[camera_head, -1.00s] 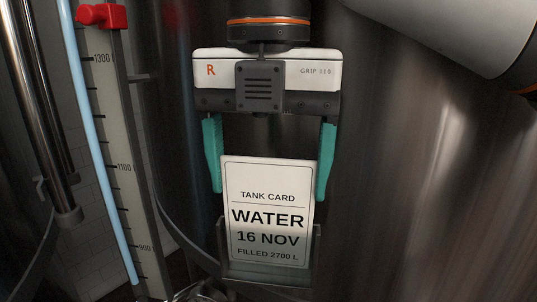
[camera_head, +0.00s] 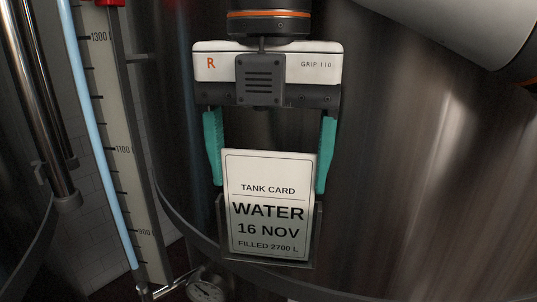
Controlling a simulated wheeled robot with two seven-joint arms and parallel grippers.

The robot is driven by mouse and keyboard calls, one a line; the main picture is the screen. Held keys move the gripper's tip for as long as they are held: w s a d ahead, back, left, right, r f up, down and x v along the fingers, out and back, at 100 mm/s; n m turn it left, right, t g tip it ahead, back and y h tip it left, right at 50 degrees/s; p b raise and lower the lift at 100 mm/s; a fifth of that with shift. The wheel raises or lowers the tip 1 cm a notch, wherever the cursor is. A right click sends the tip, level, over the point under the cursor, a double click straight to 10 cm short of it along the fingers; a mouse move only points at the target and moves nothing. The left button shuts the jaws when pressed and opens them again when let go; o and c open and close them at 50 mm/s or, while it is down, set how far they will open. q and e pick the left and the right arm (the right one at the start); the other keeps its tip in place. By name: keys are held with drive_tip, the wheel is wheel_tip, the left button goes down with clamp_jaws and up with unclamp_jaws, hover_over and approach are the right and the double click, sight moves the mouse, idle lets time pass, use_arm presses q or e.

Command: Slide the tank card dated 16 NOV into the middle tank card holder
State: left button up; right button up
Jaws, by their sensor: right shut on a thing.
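The white tank card (camera_head: 268,228) reads WATER, 16 NOV, FILLED 2700 L. It stands upright with its lower part in a tank card holder (camera_head: 318,238), whose side rails run along both card edges. The card's bottom edge is close to the holder's bottom. My right gripper (camera_head: 268,187), marked R, is above, its teal fingers shut on the upper side edges of the card. Which of the holders this is cannot be told from this view. My left gripper is not in view.
A large steel tank (camera_head: 420,180) fills the right and backs the holder. At left stand a level gauge (camera_head: 120,150) with a light blue tube and a steel pipe (camera_head: 40,110).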

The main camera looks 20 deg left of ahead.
drive_tip(key=shift+f, duration=0.15)
drive_tip(key=o, duration=1.1)
drive_tip(key=shift+o, duration=0.2)
drive_tip(key=shift+r, duration=0.45)
wheel_tip(320, 180, up, 2)
drive_tip(key=shift+r, duration=0.2)
wheel_tip(320, 180, up, 8)
drive_tip(key=p, duration=0.3)
drive_tip(key=shift+f, duration=0.25)
drive_tip(key=shift+r+p, duration=0.35)
drive_tip(key=shift+r, duration=0.3)
